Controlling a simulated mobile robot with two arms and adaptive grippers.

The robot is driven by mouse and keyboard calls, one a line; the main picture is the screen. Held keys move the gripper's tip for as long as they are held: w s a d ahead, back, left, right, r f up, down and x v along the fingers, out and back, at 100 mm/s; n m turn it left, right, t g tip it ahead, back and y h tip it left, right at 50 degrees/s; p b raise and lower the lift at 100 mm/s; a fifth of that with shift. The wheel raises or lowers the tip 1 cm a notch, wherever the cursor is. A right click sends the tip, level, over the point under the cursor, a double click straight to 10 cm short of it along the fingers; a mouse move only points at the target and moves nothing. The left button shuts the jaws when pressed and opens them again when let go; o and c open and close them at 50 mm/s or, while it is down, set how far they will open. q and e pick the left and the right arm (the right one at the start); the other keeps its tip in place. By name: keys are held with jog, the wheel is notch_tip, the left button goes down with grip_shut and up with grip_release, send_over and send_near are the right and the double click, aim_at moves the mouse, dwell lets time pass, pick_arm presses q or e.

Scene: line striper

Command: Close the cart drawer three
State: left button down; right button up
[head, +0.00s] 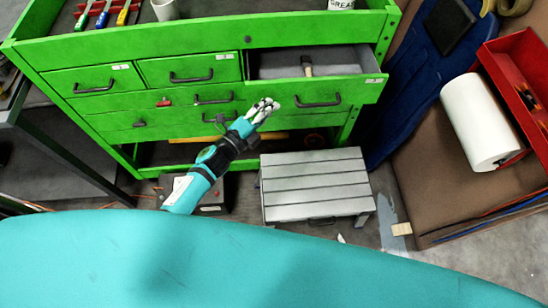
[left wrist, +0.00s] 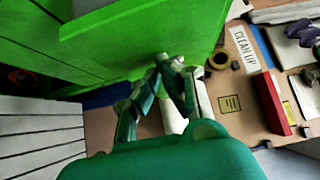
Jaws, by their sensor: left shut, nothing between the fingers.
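The green cart (head: 60,55) has several drawers in its front. Its upper right drawer (head: 345,92) stands pulled out, with its grey inside showing and a small brush-like item (head: 307,65) in it. Its front has a dark handle (head: 318,102). The other drawers look shut. My left gripper (head: 268,105) is shut and empty, in front of the cart near the left end of the open drawer's front. In the left wrist view my fingertips (left wrist: 166,64) are close to a green panel (left wrist: 150,40); I cannot tell whether they touch it. My right gripper is not in view.
A grey step stool (head: 313,185) stands on the floor below the open drawer. A white paper roll (head: 480,122) and a red tray (head: 522,80) are at the right. A dark table frame (head: 60,150) is at the left. Screwdrivers (head: 103,15) and a cup (head: 165,9) are on the cart top.

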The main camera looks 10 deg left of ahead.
aim_at(264, 73)
pick_arm(q)
jog(key=w+a+b, duration=0.1)
jog(key=w, duration=0.3)
jog(key=w+a+b, duration=0.1)
jog(key=w+b, duration=0.1)
jog(key=w, duration=0.1)
jog(key=w+a+b, duration=0.1)
jog(key=w, duration=0.3)
jog(key=shift+w+a+f, duration=0.15)
jog(key=shift+w+a, duration=0.15)
jog(key=shift+a, duration=0.1)
jog(key=shift+w+a+b, duration=0.15)
jog(key=shift+w+b, duration=0.2)
jog(key=shift+w, duration=0.15)
jog(key=shift+r, duration=0.25)
jog(key=shift+a, duration=0.1)
